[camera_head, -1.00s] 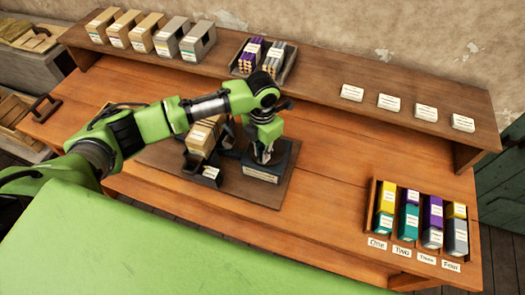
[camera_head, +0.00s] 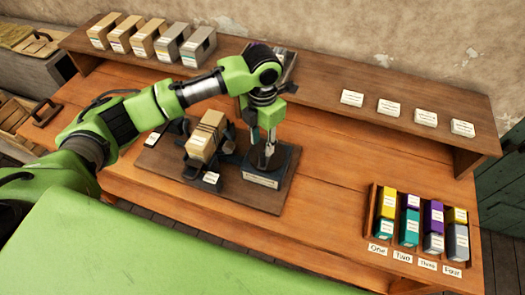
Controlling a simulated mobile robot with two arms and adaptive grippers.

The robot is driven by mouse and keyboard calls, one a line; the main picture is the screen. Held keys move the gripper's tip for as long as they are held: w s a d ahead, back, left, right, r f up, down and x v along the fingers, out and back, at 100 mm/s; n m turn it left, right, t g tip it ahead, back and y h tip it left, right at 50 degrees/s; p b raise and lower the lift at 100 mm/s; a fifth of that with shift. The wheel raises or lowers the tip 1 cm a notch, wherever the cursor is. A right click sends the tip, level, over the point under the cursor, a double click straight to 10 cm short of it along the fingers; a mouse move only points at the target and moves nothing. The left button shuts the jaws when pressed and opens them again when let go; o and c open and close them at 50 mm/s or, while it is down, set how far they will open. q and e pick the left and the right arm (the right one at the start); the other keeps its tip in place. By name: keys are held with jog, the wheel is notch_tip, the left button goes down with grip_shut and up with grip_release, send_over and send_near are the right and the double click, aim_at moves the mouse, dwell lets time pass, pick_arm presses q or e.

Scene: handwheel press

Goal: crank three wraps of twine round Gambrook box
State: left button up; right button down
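A tan box (camera_head: 201,146) with a white label sits in a dark cradle on a brown board (camera_head: 160,159). Dark lines that look like twine cross its upper part; I cannot count wraps. Right of it stands a dark crank base (camera_head: 283,171) with a round wheel and a white label on its front. My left gripper (camera_head: 266,163) points down over the wheel, its fingers at the wheel's top. Whether they are closed on a handle is too small to tell. My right gripper is out of view. No label on the box can be read.
Several tan and grey boxes (camera_head: 128,36) line the back shelf (camera_head: 320,83). White cards (camera_head: 389,107) lie on its right. A bin rack (camera_head: 373,210) at front right holds coloured packs, marked One to Four. The table between board and rack is clear.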

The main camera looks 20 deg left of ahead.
pick_arm(q)
jog(key=shift+r, duration=1.95)
